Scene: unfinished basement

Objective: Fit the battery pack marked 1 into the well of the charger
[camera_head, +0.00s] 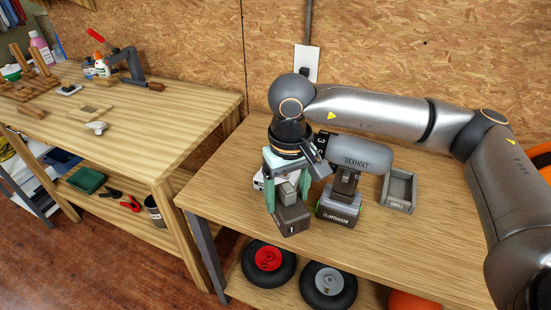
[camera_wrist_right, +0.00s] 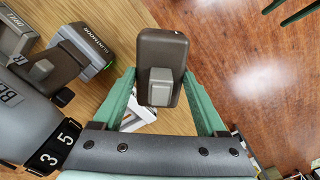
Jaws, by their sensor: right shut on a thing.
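My right gripper (camera_head: 287,193) has green fingers and points down over the left part of the near bench. It is shut on the dark grey-brown battery pack marked 1 (camera_head: 292,219), one finger on each side. In the right wrist view the pack (camera_wrist_right: 163,55) shows its raised lighter block between the fingers (camera_wrist_right: 160,88). A small white object (camera_head: 259,181), probably the charger, is mostly hidden behind the gripper; part of it shows under the pack in the wrist view (camera_wrist_right: 136,116). Its well cannot be made out clearly. My left gripper is out of view.
A grey cordless drill (camera_head: 358,153) stands upright on its battery just right of the gripper. An open grey tray (camera_head: 399,189) sits to its right. The bench top (camera_head: 430,240) is clear in front. Another workbench (camera_head: 140,150) with tools stands at left; wheels (camera_head: 268,259) lie below.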

